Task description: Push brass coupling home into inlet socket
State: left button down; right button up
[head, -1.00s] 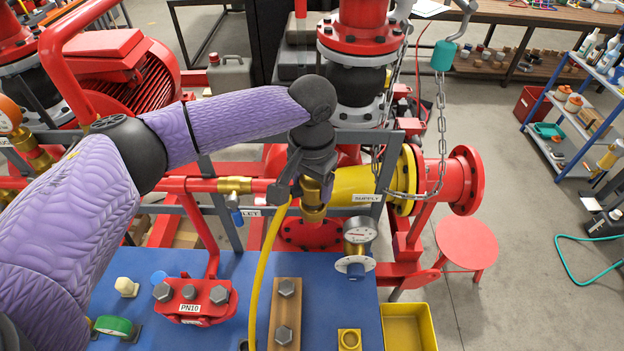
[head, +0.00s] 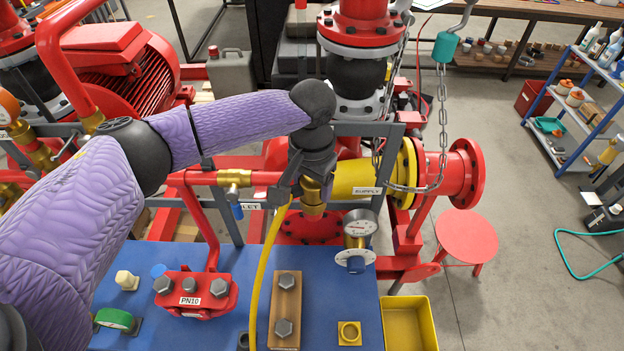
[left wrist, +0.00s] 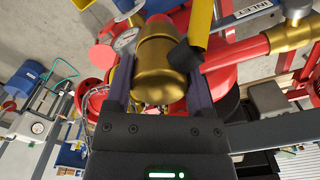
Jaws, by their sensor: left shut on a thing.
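My left gripper (head: 308,182) is shut on the brass coupling (head: 313,204), just in front of the yellow supply pipe. In the left wrist view the coupling (left wrist: 158,68) sits between the two dark fingers of my gripper (left wrist: 160,92). A yellow hose (head: 268,260) with a black end (left wrist: 184,55) runs beside the coupling; the exact joint is hidden. A red pipe (head: 266,180) with a brass valve comes from the left toward the gripper, above the partly covered INLET label (head: 250,207). The socket mouth is hidden by my gripper, so I cannot tell the coupling's seating. My right gripper is out of view.
A pressure gauge (head: 360,222) stands right of the coupling. The blue bench top (head: 340,290) in front holds a red PN10 flange block (head: 195,293) and a wooden bolt block (head: 286,312). A chain (head: 443,120) hangs at the right, beside the red flange (head: 466,173).

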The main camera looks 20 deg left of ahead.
pick_arm(q)
jog(key=shift+f, duration=0.2)
grip_release()
jog(key=shift+r, duration=0.15)
notch_tip(320, 180, up, 10)
jog(key=shift+f+b, duration=0.1)
jog(key=shift+b, duration=0.55)
jog(key=shift+f, duration=0.1)
